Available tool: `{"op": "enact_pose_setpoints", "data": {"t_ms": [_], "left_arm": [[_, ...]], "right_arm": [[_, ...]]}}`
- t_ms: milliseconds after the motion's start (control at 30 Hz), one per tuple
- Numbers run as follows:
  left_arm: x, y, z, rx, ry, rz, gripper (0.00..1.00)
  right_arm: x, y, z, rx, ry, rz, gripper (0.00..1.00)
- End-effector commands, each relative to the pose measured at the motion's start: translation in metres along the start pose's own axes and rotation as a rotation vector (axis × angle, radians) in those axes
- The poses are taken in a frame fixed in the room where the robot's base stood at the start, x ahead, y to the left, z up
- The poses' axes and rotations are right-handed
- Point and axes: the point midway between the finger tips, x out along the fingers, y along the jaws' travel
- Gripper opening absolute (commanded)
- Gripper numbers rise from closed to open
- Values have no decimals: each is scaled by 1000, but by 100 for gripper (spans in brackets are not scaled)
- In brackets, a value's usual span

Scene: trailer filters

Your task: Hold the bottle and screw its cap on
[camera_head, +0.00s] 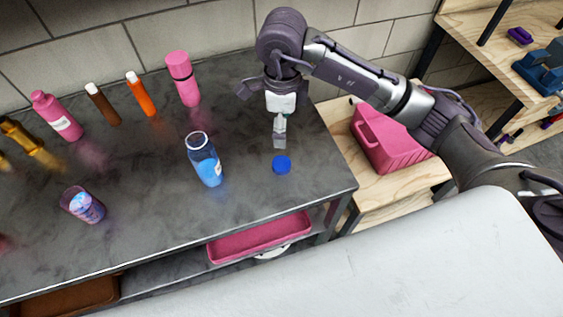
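A clear bottle with blue liquid (206,165) stands upright on the dark table, its open mouth showing with no cap on. A small round blue cap (281,165) lies on the table to the right of the bottle, apart from it. My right gripper (280,128) hangs over the table just behind the cap, to the right of the bottle. A white block and a narrow grey part show at its lower end. Its fingers are too small and overlapped to tell open from shut. My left gripper is not in view.
The dark table (135,215) has free room around the bottle and cap. A cup with a blue-purple pattern (83,205) stands at left. Pink (183,78), orange (140,93) and brown (102,104) bottles stand behind. A pink crate (385,140) sits on a wooden shelf at right.

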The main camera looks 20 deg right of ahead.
Motion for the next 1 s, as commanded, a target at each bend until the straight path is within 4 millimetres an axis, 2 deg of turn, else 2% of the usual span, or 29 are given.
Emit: {"op": "enact_pose_setpoints", "data": {"t_ms": [133,233,500,633,767,1000], "left_arm": [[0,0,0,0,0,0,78],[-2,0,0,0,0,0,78],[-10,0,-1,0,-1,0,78],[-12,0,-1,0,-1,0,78],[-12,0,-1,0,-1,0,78],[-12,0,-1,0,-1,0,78]], "right_arm": [[1,0,0,0,-1,2,80],[10,1,0,1,0,6,80],[62,3,0,0,0,8,80],[79,2,1,0,-2,6,80],[86,2,1,-1,-3,4,80],[87,2,1,-1,-3,3,80]]}}
